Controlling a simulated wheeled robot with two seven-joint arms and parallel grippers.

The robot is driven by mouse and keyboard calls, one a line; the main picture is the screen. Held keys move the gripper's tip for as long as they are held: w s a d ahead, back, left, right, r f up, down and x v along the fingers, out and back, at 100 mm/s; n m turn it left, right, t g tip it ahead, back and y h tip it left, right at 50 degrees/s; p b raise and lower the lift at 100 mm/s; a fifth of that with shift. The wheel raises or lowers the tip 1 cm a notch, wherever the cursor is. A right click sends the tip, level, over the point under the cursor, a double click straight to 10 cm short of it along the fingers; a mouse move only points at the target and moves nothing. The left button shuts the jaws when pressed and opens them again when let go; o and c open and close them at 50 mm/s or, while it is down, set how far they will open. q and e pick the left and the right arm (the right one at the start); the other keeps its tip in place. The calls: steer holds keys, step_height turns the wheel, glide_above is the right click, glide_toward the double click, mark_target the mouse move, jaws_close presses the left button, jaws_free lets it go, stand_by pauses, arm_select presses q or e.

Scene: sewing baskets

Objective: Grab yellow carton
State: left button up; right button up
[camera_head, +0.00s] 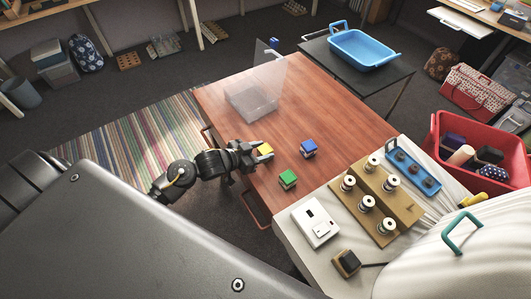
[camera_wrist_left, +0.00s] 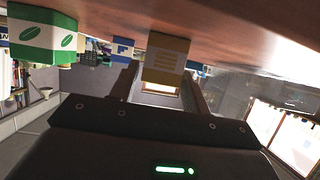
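The yellow carton (camera_head: 265,149) stands on the wooden table, near its left edge in the head view. My left gripper (camera_head: 261,153) reaches in from the left, low over the table, with its fingertips around or just at the carton. In the left wrist view, which looks upside down, the yellow carton (camera_wrist_left: 166,55) shows ahead, between the lines of the two fingers (camera_wrist_left: 160,85). The fingers are spread, with a gap on the carton's left side. I cannot tell whether the right finger touches it. My right gripper is not in view.
A green carton (camera_head: 288,178) and a blue carton (camera_head: 308,148) stand close by on the wooden table (camera_head: 340,110). A pale surface with spools on a wooden block (camera_head: 385,190) lies at right. The table's back right is clear.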

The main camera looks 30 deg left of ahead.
arm_select(q)
steer(key=c, duration=0.6)
steer(key=shift+r, duration=0.1)
steer(key=shift+c, duration=0.2)
